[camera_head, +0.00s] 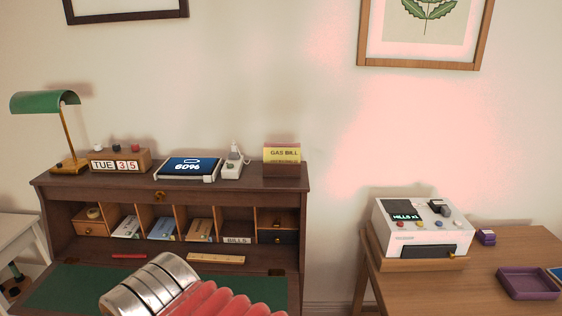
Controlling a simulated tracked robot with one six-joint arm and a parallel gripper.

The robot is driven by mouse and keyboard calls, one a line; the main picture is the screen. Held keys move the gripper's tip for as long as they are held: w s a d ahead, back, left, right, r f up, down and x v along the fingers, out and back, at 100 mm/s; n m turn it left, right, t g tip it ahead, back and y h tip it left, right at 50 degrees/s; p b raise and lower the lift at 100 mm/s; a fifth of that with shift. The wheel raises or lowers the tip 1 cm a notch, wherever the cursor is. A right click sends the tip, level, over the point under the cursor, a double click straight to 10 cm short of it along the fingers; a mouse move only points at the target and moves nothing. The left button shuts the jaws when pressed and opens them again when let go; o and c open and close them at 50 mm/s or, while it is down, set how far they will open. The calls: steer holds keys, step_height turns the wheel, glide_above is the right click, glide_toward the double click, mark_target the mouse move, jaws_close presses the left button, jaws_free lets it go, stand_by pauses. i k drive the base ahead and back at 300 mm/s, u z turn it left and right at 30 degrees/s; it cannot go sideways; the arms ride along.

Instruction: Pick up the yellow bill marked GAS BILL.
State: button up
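The yellow bill marked GAS BILL (283,153) stands upright in a small dark brown wooden holder (285,171). The holder sits on the top right end of the brown writing desk (110,186). The bill's upper part shows above the holder, and its lower part is hidden inside. A silver ribbed part and a red ridged part, which look like my own arm, rise from the bottom edge in front of the desk. My gripper's fingertips do not show, and nothing touches the bill.
Left of the holder are a white device (232,165), a screen reading 60% (187,167), a calendar block (118,161) and a green lamp (44,101). Pigeonholes below hold papers. A white machine (422,226) and purple tray (527,284) occupy the right table (505,243).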

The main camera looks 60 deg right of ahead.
mark_target(269, 155)
steer(key=u, duration=0.05)
steer(key=i, duration=1)
steer(key=z, duration=0.05)
